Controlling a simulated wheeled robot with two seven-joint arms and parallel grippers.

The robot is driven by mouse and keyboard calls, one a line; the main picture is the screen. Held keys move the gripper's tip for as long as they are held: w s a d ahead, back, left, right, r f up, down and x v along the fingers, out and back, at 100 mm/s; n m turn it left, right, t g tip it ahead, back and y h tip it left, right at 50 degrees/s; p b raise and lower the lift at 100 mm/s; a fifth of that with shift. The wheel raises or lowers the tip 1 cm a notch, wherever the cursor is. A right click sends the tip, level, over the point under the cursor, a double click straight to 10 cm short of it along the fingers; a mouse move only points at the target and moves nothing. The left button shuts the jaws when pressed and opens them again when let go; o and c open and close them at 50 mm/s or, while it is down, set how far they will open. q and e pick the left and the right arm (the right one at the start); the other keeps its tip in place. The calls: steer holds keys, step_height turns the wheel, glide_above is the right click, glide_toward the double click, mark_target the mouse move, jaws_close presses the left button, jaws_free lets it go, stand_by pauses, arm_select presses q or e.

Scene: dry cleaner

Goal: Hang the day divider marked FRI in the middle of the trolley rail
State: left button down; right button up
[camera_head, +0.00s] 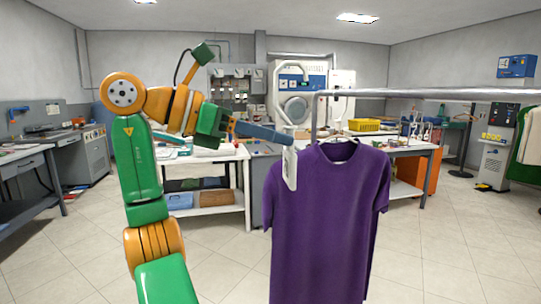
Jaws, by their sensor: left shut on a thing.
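My left gripper (284,134) is shut on a white day divider (290,170), left of the trolley rail's near-left end. The divider's pale plate hangs below the jaws, and its curved hook part rises above them. I cannot read any marking on it. The metal trolley rail (430,94) runs across the right half of the view, with an upright at its left end. The divider looks apart from the rail, though the depth is hard to judge. My right gripper is not in view.
A purple T-shirt (325,230) on a hanger hangs near the rail's left end, just behind the divider. A green and white garment (530,140) hangs at the far right. The rail between them looks bare. Worktables (225,155) and machines stand behind.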

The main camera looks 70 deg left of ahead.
arm_select(q)
steer(key=s+y, duration=0.1)
steer(key=s, duration=0.3)
steer(key=w+d+r+p, duration=0.1)
steer(key=w+p, duration=0.9)
steer(key=w, duration=1.1)
steer(key=shift+w+d+n, duration=0.3)
steer(key=shift+d+n, duration=0.1)
steer(key=shift+d, duration=0.4)
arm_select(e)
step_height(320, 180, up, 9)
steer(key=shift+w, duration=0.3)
